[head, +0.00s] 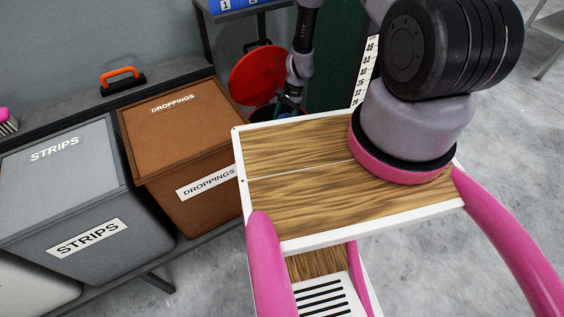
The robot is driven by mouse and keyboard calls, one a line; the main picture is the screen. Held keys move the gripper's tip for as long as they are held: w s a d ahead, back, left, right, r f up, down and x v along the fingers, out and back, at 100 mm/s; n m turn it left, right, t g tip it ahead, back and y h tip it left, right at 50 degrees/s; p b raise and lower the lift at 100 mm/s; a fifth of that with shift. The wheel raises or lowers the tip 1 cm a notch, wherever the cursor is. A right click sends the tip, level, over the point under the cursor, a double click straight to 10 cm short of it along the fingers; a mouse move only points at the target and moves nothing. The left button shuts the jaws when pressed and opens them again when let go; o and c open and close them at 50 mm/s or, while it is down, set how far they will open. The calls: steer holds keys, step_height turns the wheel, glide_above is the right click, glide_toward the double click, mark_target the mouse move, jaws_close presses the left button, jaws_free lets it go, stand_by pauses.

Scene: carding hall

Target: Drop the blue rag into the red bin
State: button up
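The red bin's round lid (258,74) stands raised beside the cabinet, left of my arm. The bin's dark opening and red rim (261,112) show only partly below the lid; my wooden top hides the rest. My gripper (289,103) points down at the bin's opening, small and dark in the head view. I cannot tell whether its fingers are open or shut, or whether they hold anything. I cannot clearly make out the blue rag.
A brown bin marked DROPPINGS (172,128) and a grey bin marked STRIPS (66,179) stand to the left on a dark rack. An orange-handled tool (122,78) lies on the ledge behind them. A dark green panel (332,70) stands right of the arm.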

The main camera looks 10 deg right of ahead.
steer(key=shift+o, duration=1)
steer(key=v, duration=1)
steer(key=shift+w+d+r, duration=0.1)
steer(key=shift+d+r, duration=0.1)
steer(key=shift+r, duration=0.15)
